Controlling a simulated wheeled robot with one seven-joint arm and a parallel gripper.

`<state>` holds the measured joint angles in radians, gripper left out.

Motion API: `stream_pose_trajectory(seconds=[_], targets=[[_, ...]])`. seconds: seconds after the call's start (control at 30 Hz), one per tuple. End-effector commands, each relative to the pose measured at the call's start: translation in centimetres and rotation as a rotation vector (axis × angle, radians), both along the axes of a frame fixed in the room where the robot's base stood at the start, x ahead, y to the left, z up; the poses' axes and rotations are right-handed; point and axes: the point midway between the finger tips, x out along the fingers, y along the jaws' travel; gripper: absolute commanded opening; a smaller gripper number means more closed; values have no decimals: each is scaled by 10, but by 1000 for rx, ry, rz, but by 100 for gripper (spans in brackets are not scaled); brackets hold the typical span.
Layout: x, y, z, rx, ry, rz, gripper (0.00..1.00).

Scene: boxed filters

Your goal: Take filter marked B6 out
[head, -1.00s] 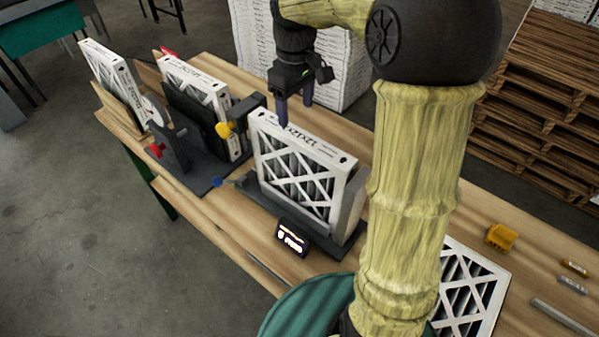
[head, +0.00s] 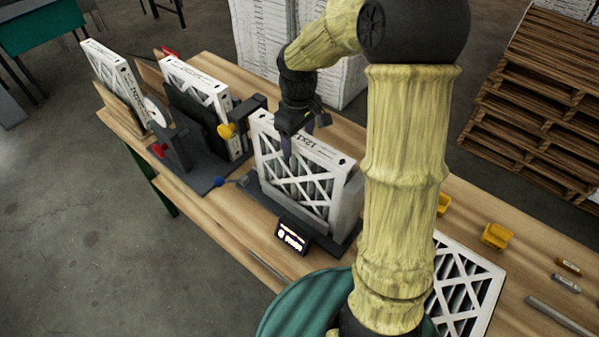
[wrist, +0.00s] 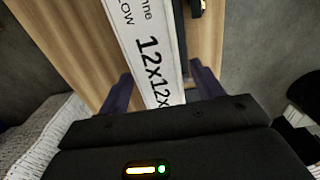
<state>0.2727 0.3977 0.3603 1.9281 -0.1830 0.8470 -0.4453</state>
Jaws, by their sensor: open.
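A white-framed filter (head: 306,177) with a crisscross front stands upright in a dark stand (head: 345,243) near the middle of the bench. Its top edge, printed "12x12x", also shows in the wrist view (wrist: 150,50). No B6 mark is readable on it. My gripper (head: 302,145) is open at this filter's top edge, one finger in front of the lattice face. In the wrist view my open gripper (wrist: 162,88) has one finger on each side of the edge, with gaps. Two other upright filters (head: 118,80) (head: 200,85) stand farther left; their marks are unreadable.
A small lit display (head: 291,238) sits before the stand. A dark fixture with a yellow knob (head: 226,130) is to its left. A filter lies flat (head: 468,285) at right, near yellow blocks (head: 496,236). Bare bench (head: 530,265) lies between loose parts.

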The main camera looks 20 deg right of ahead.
Motion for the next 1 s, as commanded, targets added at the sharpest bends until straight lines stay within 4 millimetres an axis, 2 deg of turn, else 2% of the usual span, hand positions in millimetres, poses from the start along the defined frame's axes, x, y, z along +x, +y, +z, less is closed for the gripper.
stream_pose_trajectory(seconds=[0.13, 0.27, 0.77, 0.87, 1.0], targets=[[-3, -2, -21, -1, 6, 0, 66], [-2, -2, -31, 0, 1, -1, 66], [-2, -3, -32, -1, -1, -1, 66], [-2, -3, -32, -1, -1, -1, 51], [-2, -3, -32, -1, -1, -1, 23]])
